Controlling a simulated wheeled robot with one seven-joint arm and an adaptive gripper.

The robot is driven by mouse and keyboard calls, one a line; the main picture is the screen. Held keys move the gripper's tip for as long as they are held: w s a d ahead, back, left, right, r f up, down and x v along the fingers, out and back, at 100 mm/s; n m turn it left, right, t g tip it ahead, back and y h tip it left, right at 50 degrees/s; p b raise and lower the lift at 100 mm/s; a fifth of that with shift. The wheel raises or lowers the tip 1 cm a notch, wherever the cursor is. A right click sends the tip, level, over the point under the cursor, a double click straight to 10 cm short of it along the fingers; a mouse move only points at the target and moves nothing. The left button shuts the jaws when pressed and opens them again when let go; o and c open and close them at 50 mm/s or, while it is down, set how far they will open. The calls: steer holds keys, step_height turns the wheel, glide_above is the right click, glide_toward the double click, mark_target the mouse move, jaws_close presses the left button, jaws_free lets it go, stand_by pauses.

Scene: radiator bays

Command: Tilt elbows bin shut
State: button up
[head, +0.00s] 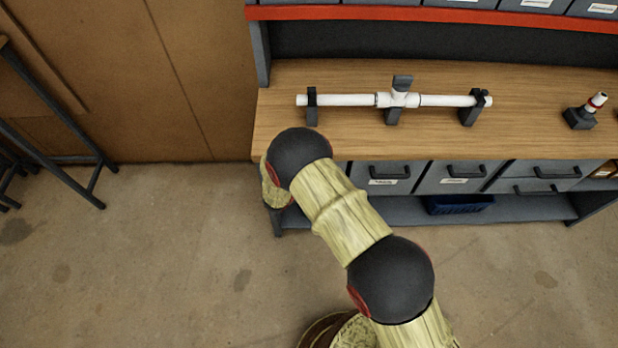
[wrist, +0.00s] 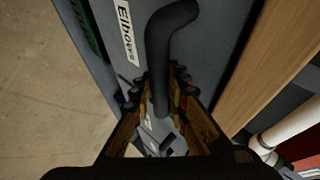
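The elbows bin's grey front (wrist: 215,35) fills the middle of the wrist view, with a white "Elbows" label (wrist: 125,30). Its dark bar handle (wrist: 165,50) runs down between the fingers of my gripper (wrist: 162,82). The fingertips are close in on both sides of the handle and appear to grip it. How far the bin is tilted I cannot tell. In the head view my arm covers my gripper and I cannot make out the elbows bin for certain.
The wooden bench top (head: 350,75) carries a white pipe assembly (head: 350,100) on dark stands and a small fitting on a block (head: 583,115). Other grey bins (head: 448,178) line the bench front, above a shelf with a blue tray (head: 460,204).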

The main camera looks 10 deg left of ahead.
steer(key=shift+o, duration=1)
steer(key=shift+w+a+r, duration=0.1)
steer(key=shift+w+r, duration=0.15)
steer(key=shift+r, duration=0.05)
steer(key=shift+s+f, duration=0.1)
steer(key=v, duration=1.2)
steer(key=shift+f, duration=0.1)
